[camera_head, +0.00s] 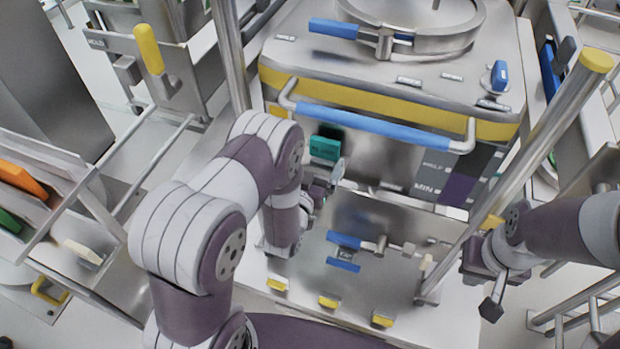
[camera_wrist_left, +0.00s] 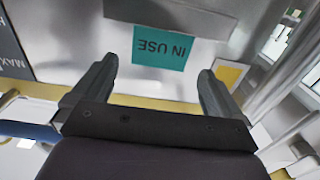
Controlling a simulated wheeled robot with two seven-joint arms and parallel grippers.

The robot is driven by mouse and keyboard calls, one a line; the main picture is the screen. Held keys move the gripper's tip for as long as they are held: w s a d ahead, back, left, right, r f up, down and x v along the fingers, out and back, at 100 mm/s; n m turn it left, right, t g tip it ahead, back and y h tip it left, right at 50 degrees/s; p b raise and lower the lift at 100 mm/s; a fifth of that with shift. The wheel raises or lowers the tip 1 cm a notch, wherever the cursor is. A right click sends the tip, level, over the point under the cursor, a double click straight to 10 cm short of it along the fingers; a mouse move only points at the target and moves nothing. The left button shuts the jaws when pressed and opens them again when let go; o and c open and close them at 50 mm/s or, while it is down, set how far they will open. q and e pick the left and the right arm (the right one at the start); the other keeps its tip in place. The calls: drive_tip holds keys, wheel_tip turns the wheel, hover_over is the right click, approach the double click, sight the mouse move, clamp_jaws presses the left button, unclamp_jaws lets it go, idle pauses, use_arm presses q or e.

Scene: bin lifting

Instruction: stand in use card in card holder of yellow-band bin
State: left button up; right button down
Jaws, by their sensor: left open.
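The yellow-band bin (camera_head: 290,82) is a steel container with a yellow stripe and a blue front handle. The teal in use card (camera_head: 324,148) is upright against its front, below the handle. In the left wrist view the card (camera_wrist_left: 160,48) reads upside down, against a pale metal surface; the card holder's edges are hard to make out. My left gripper (camera_head: 335,178) is just below and beside the card. Its fingers (camera_wrist_left: 155,88) are apart, with the card beyond them and nothing held. My right gripper (camera_head: 482,275) is beside the right post; its fingers are unclear.
A steel post (camera_head: 540,130) with a yellow cap slants up on the right. A rack (camera_head: 40,200) with orange and green cards stands at the left. A blue-handled valve (camera_head: 345,241) sits below the bin. A yellow label (camera_wrist_left: 228,77) is right of the card.

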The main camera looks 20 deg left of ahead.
use_arm(q)
drive_tip(key=s+a+r+g, duration=0.1)
drive_tip(key=s+r+g, duration=0.1)
drive_tip(key=s+g, duration=0.6)
drive_tip(key=s+a+r+g, duration=0.1)
drive_tip(key=s+r+g, duration=0.1)
drive_tip(key=s+g, duration=0.6)
drive_tip(key=s, duration=0.4)
drive_tip(key=shift+r+g+y+b, duration=0.3)
drive_tip(key=shift+r+g+b, duration=0.05)
drive_tip(key=shift+g+b, duration=0.05)
drive_tip(key=shift+s, duration=0.1)
